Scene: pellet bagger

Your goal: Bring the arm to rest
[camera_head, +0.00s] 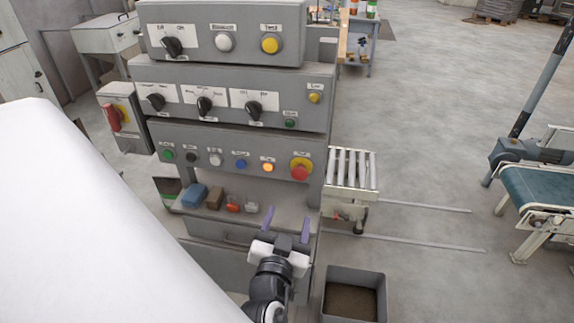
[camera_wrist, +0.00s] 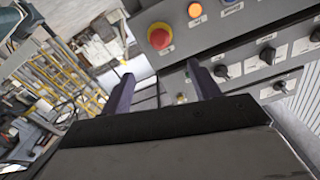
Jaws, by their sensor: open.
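My gripper (camera_head: 286,225) is open and empty, with its two purple fingers apart. In the head view it is in front of the lower part of the grey control cabinet, beside the open shelf. In the wrist view my gripper (camera_wrist: 160,85) points past the control panel (camera_wrist: 240,55), with a red mushroom button (camera_wrist: 159,38) on a yellow base just beyond the fingers. The same red button (camera_head: 300,171) shows above the gripper in the head view. I see no contact between the fingers and the panel. A large white surface hides the lower left of the head view.
The shelf holds a blue block (camera_head: 195,195), a brown block (camera_head: 215,198) and small red and white items. An orange button (camera_head: 268,167) is lit. A roller conveyor (camera_head: 350,172) and a grey bin (camera_head: 353,273) stand to the right. Open floor (camera_head: 430,120) lies beyond.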

